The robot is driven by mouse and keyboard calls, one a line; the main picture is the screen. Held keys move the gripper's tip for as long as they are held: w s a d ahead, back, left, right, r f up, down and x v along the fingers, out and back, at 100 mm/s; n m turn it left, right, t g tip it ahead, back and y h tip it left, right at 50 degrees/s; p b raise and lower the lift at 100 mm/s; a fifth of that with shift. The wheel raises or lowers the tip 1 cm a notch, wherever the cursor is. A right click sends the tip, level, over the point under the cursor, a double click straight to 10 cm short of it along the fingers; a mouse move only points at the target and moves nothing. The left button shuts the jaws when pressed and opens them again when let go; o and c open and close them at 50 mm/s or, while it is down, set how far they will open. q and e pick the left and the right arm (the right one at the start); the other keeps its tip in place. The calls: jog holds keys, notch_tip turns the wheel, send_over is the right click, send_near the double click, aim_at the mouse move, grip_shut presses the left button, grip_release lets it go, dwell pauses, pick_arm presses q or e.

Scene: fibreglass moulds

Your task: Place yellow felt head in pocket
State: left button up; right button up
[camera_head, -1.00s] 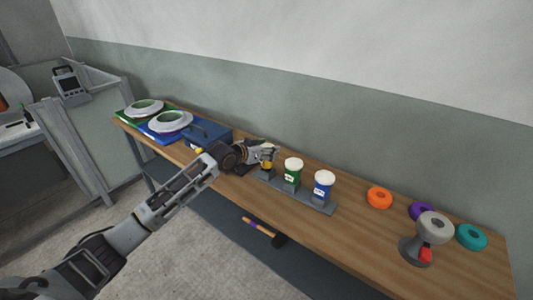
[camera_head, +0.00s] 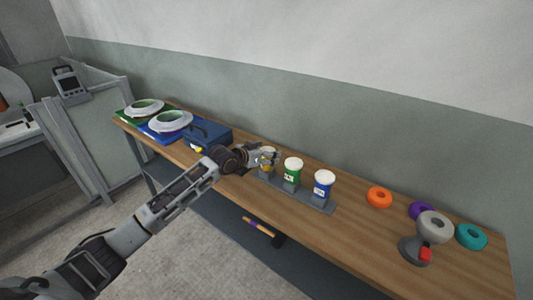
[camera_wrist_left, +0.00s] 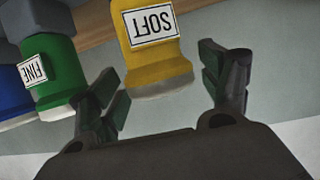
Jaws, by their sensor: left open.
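The yellow felt head (camera_wrist_left: 158,62), labelled SOFT, appears between the spread fingers of my left gripper (camera_wrist_left: 160,70) in the left wrist view. Gaps show on both sides of it. In the head view the yellow head (camera_head: 267,167) is at the left end of a grey rack (camera_head: 314,205), partly hidden by my left gripper (camera_head: 265,160). A green head (camera_head: 292,173), labelled FINE in the wrist view, and a blue head (camera_head: 323,186) stand upright beside it. I cannot tell which place is the pocket. My right gripper is out of view.
A blue box (camera_head: 208,137) stands left of the gripper, with two pale round moulds (camera_head: 171,122) beyond it. Orange (camera_head: 379,197), purple and teal (camera_head: 471,236) rings and a grey tool (camera_head: 416,250) lie at the right. A wall runs behind the bench.

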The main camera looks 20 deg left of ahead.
pick_arm(q)
jog(key=shift+r, duration=0.15)
jog(key=v, duration=1.2)
dwell(0.4)
